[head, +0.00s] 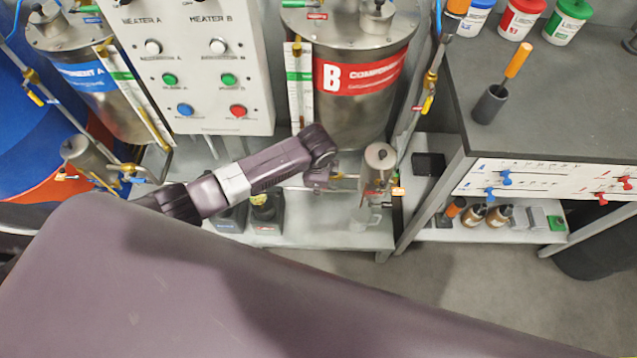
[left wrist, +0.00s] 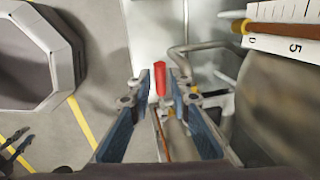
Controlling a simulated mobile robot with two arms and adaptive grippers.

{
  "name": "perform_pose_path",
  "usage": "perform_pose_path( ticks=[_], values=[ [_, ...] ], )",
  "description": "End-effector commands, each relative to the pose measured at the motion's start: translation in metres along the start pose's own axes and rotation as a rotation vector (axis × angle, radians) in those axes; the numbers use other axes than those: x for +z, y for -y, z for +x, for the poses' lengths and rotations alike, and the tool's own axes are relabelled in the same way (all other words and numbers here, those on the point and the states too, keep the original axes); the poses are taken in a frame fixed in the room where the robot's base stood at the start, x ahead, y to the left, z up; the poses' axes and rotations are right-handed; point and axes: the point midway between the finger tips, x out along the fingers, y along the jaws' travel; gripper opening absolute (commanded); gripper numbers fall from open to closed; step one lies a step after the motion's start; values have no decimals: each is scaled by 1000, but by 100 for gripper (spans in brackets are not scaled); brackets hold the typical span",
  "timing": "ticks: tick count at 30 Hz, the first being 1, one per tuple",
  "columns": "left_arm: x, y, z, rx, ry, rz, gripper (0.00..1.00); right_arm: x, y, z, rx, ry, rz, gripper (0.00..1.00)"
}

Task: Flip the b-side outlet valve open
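The component B tank (head: 352,112) is a steel drum with a red label in the head view. My left arm reaches in from the left, and my left gripper (head: 320,180) is low in front of this tank. In the left wrist view, a red handle (left wrist: 160,77) shows between the two fingertips of my left gripper (left wrist: 160,84). The fingers are open, one on each side of the handle, and I cannot tell whether either touches it. The valve body behind the handle is mostly hidden. In the head view the handle is hidden by my gripper.
A silver cylinder (head: 380,160) with pipework stands just right of my left gripper. The heater control panel (head: 190,65) hangs above my forearm. A grey workbench (head: 560,90) with colored valves is at the right. A clear mug (head: 368,218) stands on the shelf below.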

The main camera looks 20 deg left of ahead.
Motion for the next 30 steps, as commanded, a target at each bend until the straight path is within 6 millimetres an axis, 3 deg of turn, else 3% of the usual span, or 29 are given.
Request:
perform_pose_path(
  ticks=[6,11,19,30],
  values=[
    [0,0,0,0,0,0,17,-2,2,0,-3,-3,1,24],
    [0,0,0,0,0,0,0,-5,7,0,-8,-7,3,24],
    [2,-1,1,3,-25,-6,0,-6,8,-2,-9,-8,4,24],
    [6,-4,12,-8,-244,-48,0,-6,5,-2,-5,-8,2,24]
  ],
)
